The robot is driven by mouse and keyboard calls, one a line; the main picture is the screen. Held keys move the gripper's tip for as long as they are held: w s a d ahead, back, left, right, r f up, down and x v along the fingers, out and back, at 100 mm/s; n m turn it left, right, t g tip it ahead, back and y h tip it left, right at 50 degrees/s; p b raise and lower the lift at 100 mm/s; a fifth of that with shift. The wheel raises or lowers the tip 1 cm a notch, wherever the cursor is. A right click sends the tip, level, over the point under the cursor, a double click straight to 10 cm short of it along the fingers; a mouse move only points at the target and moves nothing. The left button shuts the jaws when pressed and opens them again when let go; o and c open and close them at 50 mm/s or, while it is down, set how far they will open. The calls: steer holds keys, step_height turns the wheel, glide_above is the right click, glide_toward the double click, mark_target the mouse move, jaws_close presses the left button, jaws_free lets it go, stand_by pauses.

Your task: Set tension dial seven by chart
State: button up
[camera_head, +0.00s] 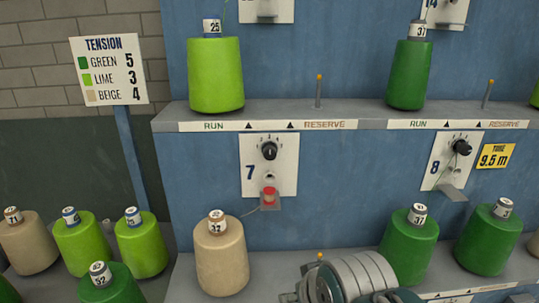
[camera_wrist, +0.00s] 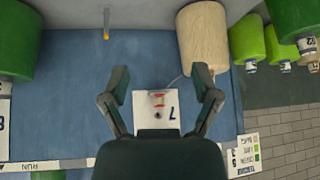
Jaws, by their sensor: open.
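Dial seven is a black knob (camera_head: 269,150) on a white plate (camera_head: 255,178) marked 7. Its pointer looks roughly upward; the exact number is too small to read. A red piece (camera_head: 269,195) sits on the bracket below. The tension chart (camera_head: 110,70) reads green 5, lime 3, beige 4. A beige cone (camera_head: 221,255) stands below, with a thread running toward the bracket.
A lime cone (camera_head: 215,75) and a green cone (camera_head: 409,75) stand on the shelf above. Plate 8 (camera_head: 452,160) and a yellow 9.5 m tag (camera_head: 495,156) are at right. Several cones stand at lower left. A peg (camera_head: 319,90) rises from the shelf.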

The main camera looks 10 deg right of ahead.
steer(key=w+a+r+m+t+y, duration=0.1)
steer(key=w+a+r+t, duration=0.15)
steer(key=w, duration=0.45)
steer(key=w+a+r+t, duration=0.1)
steer(key=w+t, duration=0.2)
steer(key=w, duration=0.3)
steer(key=m+t+h, duration=0.6)
steer(key=t+h, duration=0.2)
steer(key=t, duration=0.1)
glide_toward(269, 158)
steer(key=w, duration=0.1)
steer(key=x, duration=1)
steer(key=shift+w+d+r, duration=0.2)
steer(key=shift+r, duration=0.1)
jaws_close()
